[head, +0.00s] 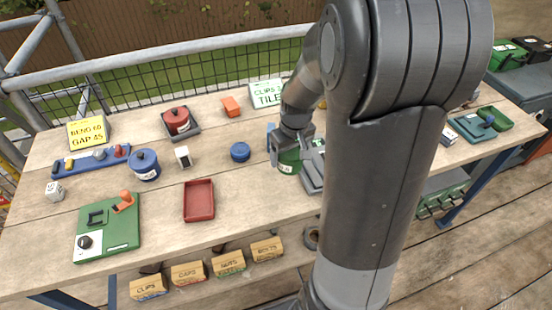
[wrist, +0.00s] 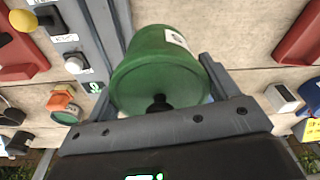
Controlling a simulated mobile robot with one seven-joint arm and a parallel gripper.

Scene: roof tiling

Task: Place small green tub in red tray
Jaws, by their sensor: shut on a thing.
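The small green tub (head: 288,162) is held in my gripper (head: 290,148) near the middle of the bench. In the wrist view the green tub (wrist: 160,75) sits between the two fingers of my gripper (wrist: 165,85), with a dark knob and part of a white label showing. Whether the tub touches the bench I cannot tell. The red tray (head: 199,201) lies empty on the bench, to the left of and nearer than the tub. A red tray edge (wrist: 300,38) shows at the top right of the wrist view.
A blue round lid (head: 240,151) and a white block (head: 183,156) lie left of the gripper. A blue tub (head: 145,165) and a green board (head: 108,228) stand further left. A grey panel (head: 313,170) lies just right of the tub. Bench around the red tray is clear.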

